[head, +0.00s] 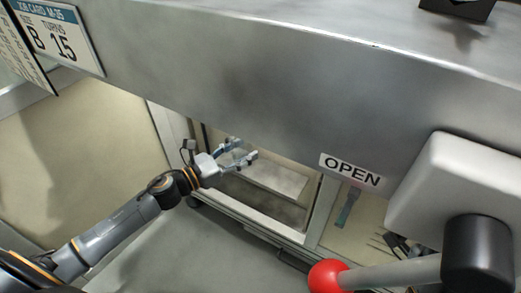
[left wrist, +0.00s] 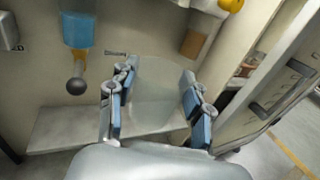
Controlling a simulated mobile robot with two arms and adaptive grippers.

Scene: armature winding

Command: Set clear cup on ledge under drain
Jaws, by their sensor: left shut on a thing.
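My left gripper (head: 240,153) reaches into an opening below the metal panel. In the left wrist view its two blue-padded fingers (left wrist: 158,78) are shut on the sides of a clear cup (left wrist: 158,100). The cup is see-through and hard to make out in the head view. A pale ledge (left wrist: 66,128) lies below and behind the cup; it also shows in the head view (head: 270,178). Whether the cup touches the ledge is unclear. A blue vessel with an amber lower end (left wrist: 78,30) hangs left of the cup, above a dark ball (left wrist: 76,87). I cannot tell which part is the drain.
A wide metal panel (head: 240,75) overhangs the opening. An OPEN label (head: 350,170) and a lever with a red knob (head: 326,276) are at the right. An amber-brown block (left wrist: 193,44) hangs behind the cup. A framed door (left wrist: 280,85) stands at the right.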

